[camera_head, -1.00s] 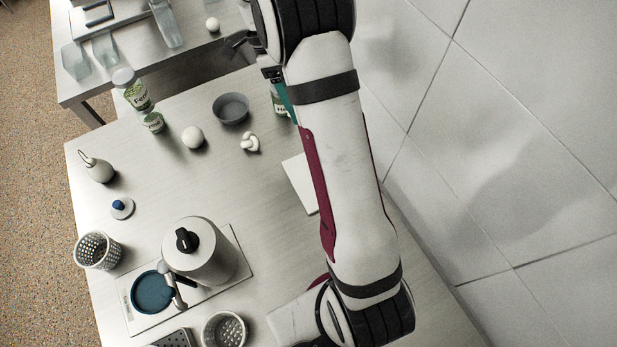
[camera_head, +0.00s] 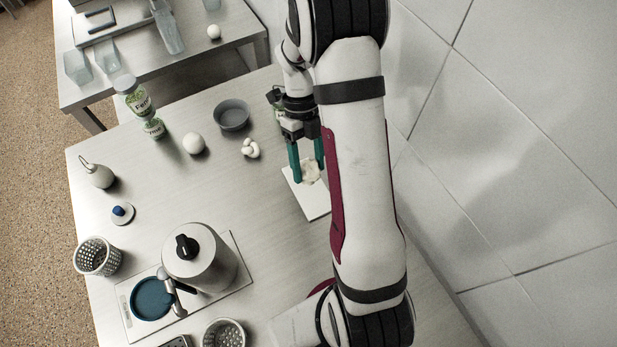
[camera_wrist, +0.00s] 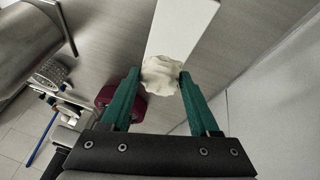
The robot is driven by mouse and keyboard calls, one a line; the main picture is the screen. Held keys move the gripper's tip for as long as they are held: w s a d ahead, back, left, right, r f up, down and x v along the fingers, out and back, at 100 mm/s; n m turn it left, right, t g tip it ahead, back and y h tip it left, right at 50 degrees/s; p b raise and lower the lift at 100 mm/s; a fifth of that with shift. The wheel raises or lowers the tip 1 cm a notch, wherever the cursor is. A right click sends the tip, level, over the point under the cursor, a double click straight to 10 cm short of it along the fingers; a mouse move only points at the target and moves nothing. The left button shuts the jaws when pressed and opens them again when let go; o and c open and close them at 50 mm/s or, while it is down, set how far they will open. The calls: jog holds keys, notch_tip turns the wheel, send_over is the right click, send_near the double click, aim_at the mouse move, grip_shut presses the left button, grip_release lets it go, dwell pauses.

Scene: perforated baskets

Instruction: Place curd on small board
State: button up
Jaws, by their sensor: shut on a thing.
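The curd (camera_head: 311,171) is a pale, lumpy piece between the green fingertips of my gripper (camera_head: 308,172). In the wrist view the curd (camera_wrist: 161,75) sits between the two fingertips (camera_wrist: 160,76), and my gripper is shut on it. The small board (camera_head: 312,202) is a white rectangle on the table, just below the fingers in the head view. In the wrist view the board (camera_wrist: 182,28) extends from behind the curd to the top edge. I cannot tell whether the curd touches the board. My arm hides the board's right side in the head view.
A grey bowl (camera_head: 231,115), a white knotted piece (camera_head: 250,148) and a white ball (camera_head: 194,143) lie left of my gripper. A metal pot (camera_head: 208,262) and perforated baskets (camera_head: 97,257) stand nearer. The wall (camera_head: 500,150) is close on the right. The table's middle is clear.

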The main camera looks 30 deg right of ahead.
aim_at(308, 176)
notch_tip(308, 176, down, 5)
jog(key=shift+f, duration=0.1)
jog(key=o, duration=1.4)
